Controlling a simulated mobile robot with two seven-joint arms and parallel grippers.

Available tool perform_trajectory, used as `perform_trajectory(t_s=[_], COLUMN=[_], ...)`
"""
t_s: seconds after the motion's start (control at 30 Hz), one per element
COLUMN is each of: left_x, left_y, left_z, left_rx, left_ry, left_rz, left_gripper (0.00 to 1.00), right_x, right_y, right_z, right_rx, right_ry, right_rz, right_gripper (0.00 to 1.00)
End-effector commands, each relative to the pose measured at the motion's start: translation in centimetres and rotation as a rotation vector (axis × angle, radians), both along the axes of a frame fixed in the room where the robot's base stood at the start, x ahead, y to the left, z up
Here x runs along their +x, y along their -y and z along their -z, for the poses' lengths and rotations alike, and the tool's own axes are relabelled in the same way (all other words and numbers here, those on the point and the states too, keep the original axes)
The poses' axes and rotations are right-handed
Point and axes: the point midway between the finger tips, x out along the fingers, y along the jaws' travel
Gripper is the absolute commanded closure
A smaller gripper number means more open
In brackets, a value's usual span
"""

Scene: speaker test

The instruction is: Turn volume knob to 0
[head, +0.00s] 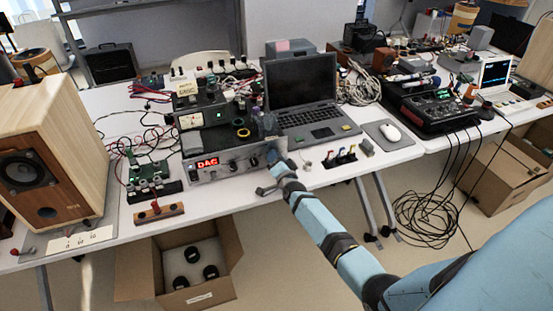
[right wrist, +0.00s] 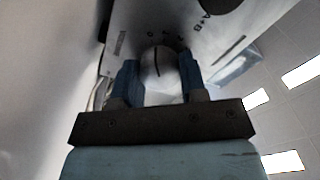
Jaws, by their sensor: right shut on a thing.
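The silver amplifier (head: 222,170) sits at the front edge of the table, with a red "DAC" display on its face. My right gripper (head: 272,158) is at the right end of its front panel and hides the knob there. In the right wrist view, the two blue fingers of my gripper (right wrist: 160,80) are shut on a round silver knob (right wrist: 158,66), one finger on each side. A dark line on the knob points up, toward small printed marks on the panel. The marks are too blurred to read surely; "A+B" is printed farther right. My left gripper is not in view.
A laptop (head: 303,98) stands behind and right of the amplifier, with a mouse (head: 390,132) on a pad beside it. A wooden speaker (head: 58,150) stands at the left. An open cardboard box (head: 140,274) is on the floor below. Cables and small devices crowd the table.

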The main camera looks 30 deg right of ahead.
Motion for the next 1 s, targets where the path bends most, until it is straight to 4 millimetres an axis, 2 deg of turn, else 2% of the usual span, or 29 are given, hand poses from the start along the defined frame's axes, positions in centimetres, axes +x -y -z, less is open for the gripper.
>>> perform_trajectory(t_s=[0.47, 0.5, 0.6, 0.87, 1.0], left_x=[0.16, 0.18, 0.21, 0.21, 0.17], left_y=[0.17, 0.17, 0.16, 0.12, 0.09], left_z=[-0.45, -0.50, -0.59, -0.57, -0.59], left_rx=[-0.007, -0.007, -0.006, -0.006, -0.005], left_ry=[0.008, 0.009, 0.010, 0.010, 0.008], left_rz=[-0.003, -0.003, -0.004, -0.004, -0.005], left_gripper=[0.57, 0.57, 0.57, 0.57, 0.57], right_x=[-0.06, -0.06, -0.05, -0.06, -0.98], right_y=[-0.02, -0.02, -0.01, -0.01, -0.27], right_z=[0.14, 0.14, 0.11, 0.04, 0.09], right_rx=[-0.012, -0.012, -0.012, -0.012, -0.011], right_ry=[-0.005, -0.005, -0.004, -0.004, -0.004], right_rz=[0.000, 0.000, 0.000, 0.001, 0.000], right_gripper=[0.85, 0.56, 0.36, 0.36, 0.36])
